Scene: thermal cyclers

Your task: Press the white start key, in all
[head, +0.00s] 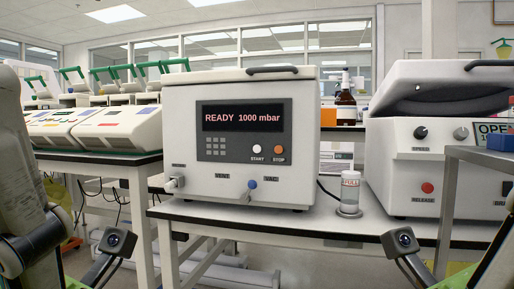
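The white start key (257,149) is a small round button on the dark front panel (222,147) of a white benchtop unit (180,120). The word START is printed below it. An orange stop key (279,150) sits just to its right. The display (240,117) above reads READY 1000 mbar. Nothing covers the start key. Parts of my arms show at the left and right edges, low and well apart from the unit. Small dark camera-like blocks show at lower left and lower right. The fingers of both my grippers are out of sight.
The unit stands on a white table (300,228). A blue knob (252,184) protrudes from its lower front. Thermal cyclers (115,128) with green handles stand at left. Space before the panel looks clear.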

